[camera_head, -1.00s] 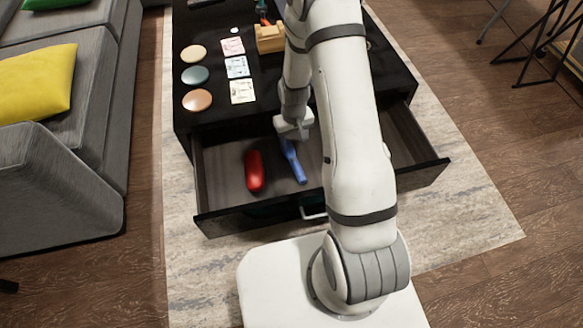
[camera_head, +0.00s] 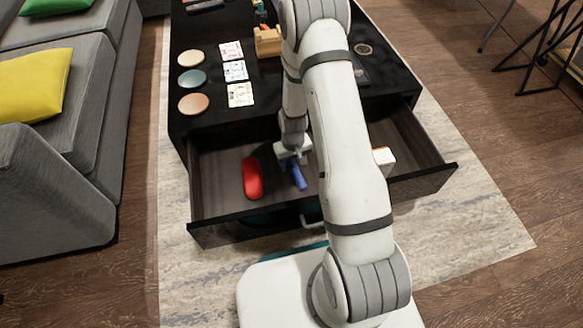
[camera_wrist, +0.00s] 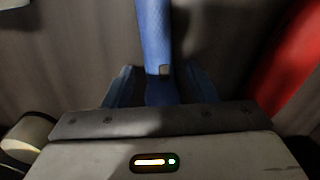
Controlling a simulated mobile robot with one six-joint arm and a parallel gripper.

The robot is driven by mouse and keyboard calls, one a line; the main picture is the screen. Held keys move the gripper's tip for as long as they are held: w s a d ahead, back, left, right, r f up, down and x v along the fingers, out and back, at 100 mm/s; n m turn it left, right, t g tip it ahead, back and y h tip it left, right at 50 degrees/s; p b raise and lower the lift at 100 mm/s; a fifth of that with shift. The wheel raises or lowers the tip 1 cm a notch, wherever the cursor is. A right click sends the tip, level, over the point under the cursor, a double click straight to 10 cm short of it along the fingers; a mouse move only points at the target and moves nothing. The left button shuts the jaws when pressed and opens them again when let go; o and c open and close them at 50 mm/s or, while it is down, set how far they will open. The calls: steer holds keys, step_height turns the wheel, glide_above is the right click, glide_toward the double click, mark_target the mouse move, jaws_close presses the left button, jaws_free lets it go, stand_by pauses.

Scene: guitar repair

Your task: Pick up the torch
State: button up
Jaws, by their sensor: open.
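The torch, a long blue object (camera_head: 298,178), lies in the open drawer (camera_head: 215,170). I take this blue object to be the torch. In the wrist view the torch (camera_wrist: 154,35) runs from the top edge down between the two fingers. My gripper (camera_head: 294,158) is down in the drawer at the torch's far end and hides that end. In the wrist view my gripper (camera_wrist: 160,88) is open, with one finger on each side of the torch. I cannot tell whether the fingers touch it.
A red rounded object (camera_head: 252,178) lies left of the torch, and also shows in the wrist view (camera_wrist: 290,70). A small white box (camera_head: 383,157) is at the drawer's right. Coasters (camera_head: 193,103) and cards (camera_head: 240,95) lie on the black table (camera_head: 210,122). A grey sofa (camera_head: 60,190) stands left.

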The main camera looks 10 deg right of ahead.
steer(key=shift+c, duration=0.4)
jaws_close()
steer(key=shift+r, duration=0.1)
